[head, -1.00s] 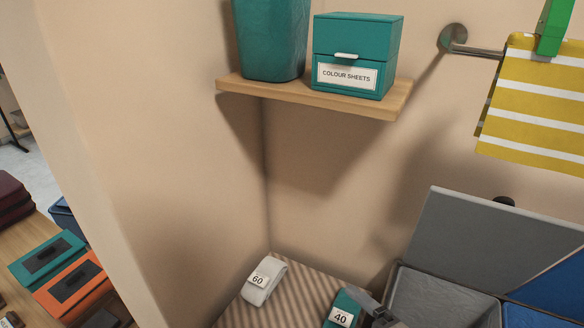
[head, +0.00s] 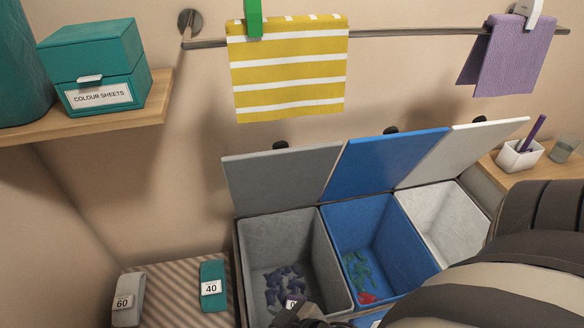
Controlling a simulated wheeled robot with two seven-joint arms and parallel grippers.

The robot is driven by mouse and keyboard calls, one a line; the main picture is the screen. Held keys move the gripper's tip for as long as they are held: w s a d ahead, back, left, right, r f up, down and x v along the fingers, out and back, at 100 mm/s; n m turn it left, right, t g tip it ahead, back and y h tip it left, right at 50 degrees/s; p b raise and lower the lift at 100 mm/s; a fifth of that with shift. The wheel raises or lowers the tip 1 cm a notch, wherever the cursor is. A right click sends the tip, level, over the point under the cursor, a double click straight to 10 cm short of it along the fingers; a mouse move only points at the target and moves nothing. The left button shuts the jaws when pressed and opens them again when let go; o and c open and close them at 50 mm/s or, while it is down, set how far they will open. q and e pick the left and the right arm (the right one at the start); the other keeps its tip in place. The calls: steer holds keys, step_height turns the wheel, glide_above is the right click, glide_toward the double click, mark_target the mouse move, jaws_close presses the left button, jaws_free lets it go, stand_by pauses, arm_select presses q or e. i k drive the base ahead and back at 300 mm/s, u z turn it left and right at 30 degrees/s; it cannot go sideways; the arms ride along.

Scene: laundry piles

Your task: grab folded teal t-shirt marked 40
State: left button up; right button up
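The folded teal t-shirt marked 40 (head: 213,284) lies on a striped surface (head: 180,275), left of the grey bin. Its white tag faces me. Nothing is touching it. A large dark and beige arm of mine comes in from the right edge and covers the lower right. A dark piece at the bottom edge, in front of the grey bin, looks like part of my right gripper (head: 314,316). It is cut off by the frame, so its fingers cannot be made out. My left gripper is not in view.
A grey folded item marked 60 (head: 128,301) lies left of the t-shirt. Grey (head: 241,250), blue (head: 385,210) and white (head: 440,205) bins stand open to the right. A shelf (head: 120,125) holds a teal box. Cloths hang on a rail (head: 400,35).

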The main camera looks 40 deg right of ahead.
mark_target(214, 297)
steer(key=z, duration=0.8)
steer(key=k, duration=2.35)
steer(key=u, duration=0.9)
steer(key=i, duration=0.85)
steer(key=z, duration=0.05)
